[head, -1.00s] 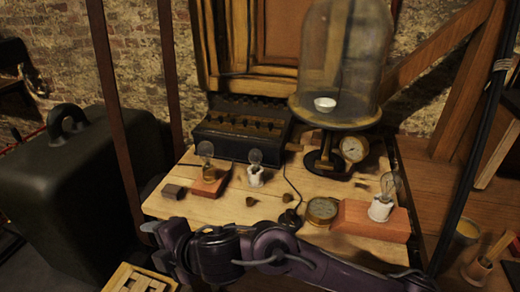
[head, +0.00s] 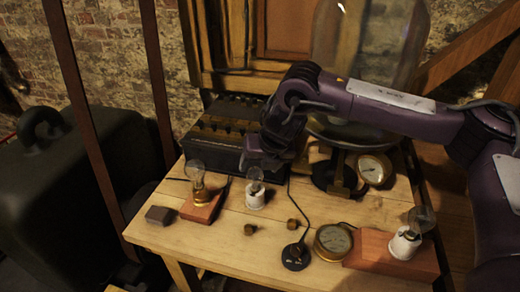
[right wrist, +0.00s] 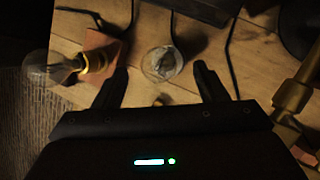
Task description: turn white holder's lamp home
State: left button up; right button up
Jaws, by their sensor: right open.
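A clear glass lamp (head: 255,176) sits upright in a white holder (head: 255,199) standing directly on the middle of the table. My right gripper (head: 262,163) is above this lamp, pointing down. In the right wrist view the lamp (right wrist: 162,63) appears between the two spread fingers of my open right gripper (right wrist: 160,85), a little beyond the tips, with no contact visible. The white holder is mostly hidden under the glass there. Another lamp (head: 421,219) in a white holder (head: 404,243) stands on a reddish block at the right. My left gripper is not in view.
A brass-holder lamp (head: 199,183) on a reddish block stands close left. A black cable runs to a round black piece (head: 295,256) on the right. Small brass pieces (head: 250,229), a round gauge (head: 333,241) and a glass bell jar (head: 365,45) are nearby.

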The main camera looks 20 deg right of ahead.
aim_at(257, 172)
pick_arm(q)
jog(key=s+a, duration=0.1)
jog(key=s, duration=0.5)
pick_arm(e)
jog(key=x, duration=0.4)
jog(key=shift+s+a+f, duration=0.15)
jog(key=shift+s, duration=0.05)
jog(key=shift+p+x, duration=0.35)
jog(key=shift+x, duration=0.7)
jog(key=shift+w+f, duration=0.25)
jog(key=shift+c, duration=0.5)
jog(key=c, duration=1.1)
jog(key=shift+r+m+h+p, duration=0.15)
jog(key=shift+m+h+p, duration=0.65)
jog(key=shift+m+p, duration=1.05)
jog(key=shift+m+h+p, duration=0.5)
jog(key=shift+m+p, duration=0.5)
jog(key=shift+m, duration=0.05)
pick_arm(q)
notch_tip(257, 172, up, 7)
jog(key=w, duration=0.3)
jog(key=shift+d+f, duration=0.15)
pick_arm(e)
jog(key=shift+d+m, duration=0.2)
jog(key=shift+m, duration=0.1)
